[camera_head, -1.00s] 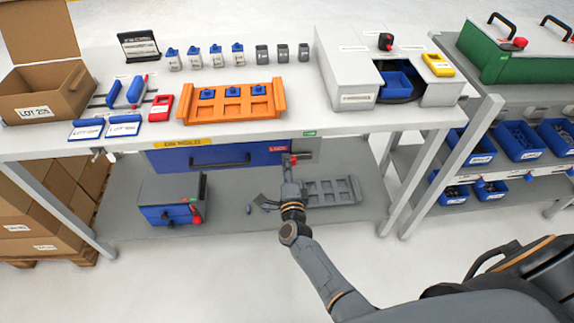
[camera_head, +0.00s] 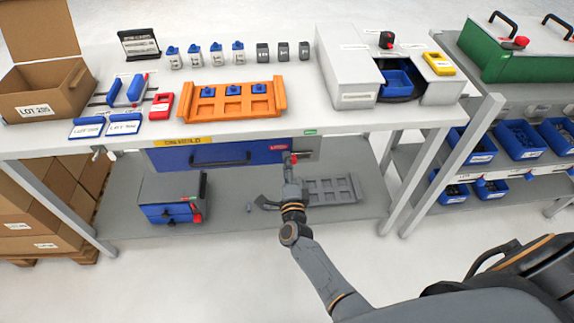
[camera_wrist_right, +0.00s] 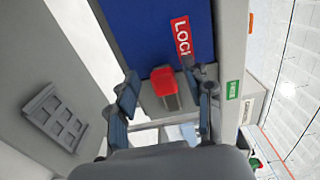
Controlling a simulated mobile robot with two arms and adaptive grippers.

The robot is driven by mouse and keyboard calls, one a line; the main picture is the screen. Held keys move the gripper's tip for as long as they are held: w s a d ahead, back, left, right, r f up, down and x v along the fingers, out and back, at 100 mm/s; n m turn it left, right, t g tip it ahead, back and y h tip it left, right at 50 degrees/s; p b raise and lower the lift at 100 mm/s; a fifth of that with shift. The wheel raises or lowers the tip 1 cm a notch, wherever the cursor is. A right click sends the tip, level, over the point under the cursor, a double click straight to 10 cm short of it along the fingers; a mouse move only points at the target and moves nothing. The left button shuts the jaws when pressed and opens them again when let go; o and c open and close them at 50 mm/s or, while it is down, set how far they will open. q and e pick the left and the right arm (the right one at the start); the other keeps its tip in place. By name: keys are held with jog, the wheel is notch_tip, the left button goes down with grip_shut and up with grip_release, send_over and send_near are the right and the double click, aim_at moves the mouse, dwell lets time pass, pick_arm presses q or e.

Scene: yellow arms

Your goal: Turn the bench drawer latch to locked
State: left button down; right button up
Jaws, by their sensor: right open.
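The blue bench drawer (camera_head: 225,156) sits shut under the bench top, with a dark bar handle (camera_head: 222,163). The red latch knob (camera_head: 292,158) is at the drawer's right end, on a grey piece. My right gripper (camera_head: 290,174) is just below the knob. In the right wrist view the red knob (camera_wrist_right: 164,81) lies between the two fingers of my open right gripper (camera_wrist_right: 162,93), with visible gaps on both sides. A red label (camera_wrist_right: 181,40) reading "LOC…" is on the drawer front beside the knob. My left gripper is not in view.
The bench top above carries an orange tray (camera_head: 235,114), a cardboard box (camera_head: 45,92) and a grey housing (camera_head: 345,75). The lower shelf holds a small blue-fronted cabinet (camera_head: 170,195) and a grey slotted tray (camera_head: 333,190). A bench leg (camera_head: 407,180) stands right of the gripper.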

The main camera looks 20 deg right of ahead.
jog(key=v, duration=1.1)
jog(key=shift+s, duration=0.25)
jog(key=shift+a, duration=0.1)
jog(key=s+a+f+n+g+y, duration=0.1)
jog(key=s+f+n+g+y, duration=0.15)
jog(key=s+f+n, duration=0.45)
jog(key=s+a+f+n+g+y, duration=0.2)
jog(key=s+f+n+g, duration=0.1)
jog(key=f, duration=0.8)
jog(key=s+a+f+n+g+y, duration=0.1)
jog(key=s+f+n+g+y, duration=0.15)
jog(key=s+f+n, duration=0.45)
jog(key=s+d+f+n+g+h, duration=0.1)
jog(key=s+d+f+n+g, duration=0.2)
jog(key=s+f, duration=0.4)
jog(key=s+d+f+n+g+h, duration=0.1)
jog(key=s+d+f+n+g, duration=0.2)
jog(key=s, duration=1.3)
notch_tip(320, 180, down, 5)
jog(key=d+g, duration=0.2)
jog(key=d, duration=0.1)
jog(key=shift+s+n, duration=0.2)
jog(key=shift+n, duration=0.1)
